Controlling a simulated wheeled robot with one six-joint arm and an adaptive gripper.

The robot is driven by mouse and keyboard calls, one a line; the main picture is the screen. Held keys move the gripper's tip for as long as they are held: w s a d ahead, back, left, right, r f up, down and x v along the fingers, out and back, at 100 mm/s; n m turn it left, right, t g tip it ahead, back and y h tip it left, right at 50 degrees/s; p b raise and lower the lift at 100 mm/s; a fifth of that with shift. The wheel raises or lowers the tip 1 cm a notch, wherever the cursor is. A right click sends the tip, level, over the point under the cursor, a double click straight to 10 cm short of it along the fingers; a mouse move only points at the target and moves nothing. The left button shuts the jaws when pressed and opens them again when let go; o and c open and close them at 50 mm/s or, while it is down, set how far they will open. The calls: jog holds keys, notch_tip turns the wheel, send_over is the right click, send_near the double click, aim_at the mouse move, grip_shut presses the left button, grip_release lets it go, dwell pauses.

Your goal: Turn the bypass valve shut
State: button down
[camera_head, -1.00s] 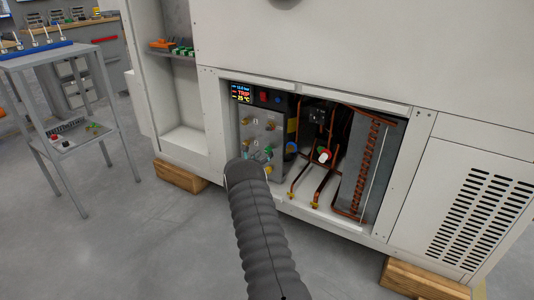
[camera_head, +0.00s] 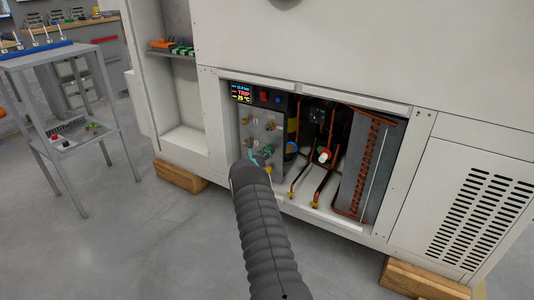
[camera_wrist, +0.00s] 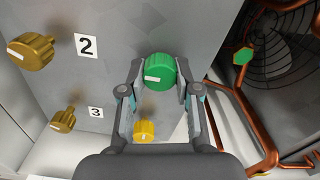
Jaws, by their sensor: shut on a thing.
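A green knob (camera_wrist: 160,72) with a white mark sits between the fingertips of my gripper (camera_wrist: 160,84) in the wrist view. My gripper is shut on it, one finger on each side. The white mark lies nearly level in that view. In the head view the green knob (camera_head: 268,150) is small, at the right side of the grey valve panel (camera_head: 259,136), and my arm partly hides my gripper. No label reading bypass is legible.
Brass knobs stand left of the labels 2 (camera_wrist: 87,46) and 3 (camera_wrist: 96,113). A yellow knob (camera_wrist: 143,130) is below the green one, between my fingers. Copper pipes (camera_wrist: 235,98) and a fan run close on the right. The cabinet opening frames the panel.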

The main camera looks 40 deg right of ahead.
jog(key=shift+f+b, duration=0.15)
jog(key=shift+b, duration=0.45)
jog(key=m+b, duration=0.2)
jog(key=b, duration=0.1)
jog(key=m+b, duration=0.2)
jog(key=b, duration=0.2)
jog(key=shift+w+f+m+b, duration=0.1)
jog(key=shift+f+m+b, duration=0.1)
jog(key=shift+m+b, duration=0.1)
jog(key=shift+r+m+b, duration=0.15)
jog(key=shift+m+b, duration=0.5)
jog(key=shift+m, duration=0.25)
jog(key=m, duration=0.5)
jog(key=shift+a+r, duration=0.1)
jog(key=shift+r, duration=0.15)
jog(key=m, duration=0.6)
jog(key=shift+w+r, duration=0.1)
jog(key=shift+m, duration=0.4)
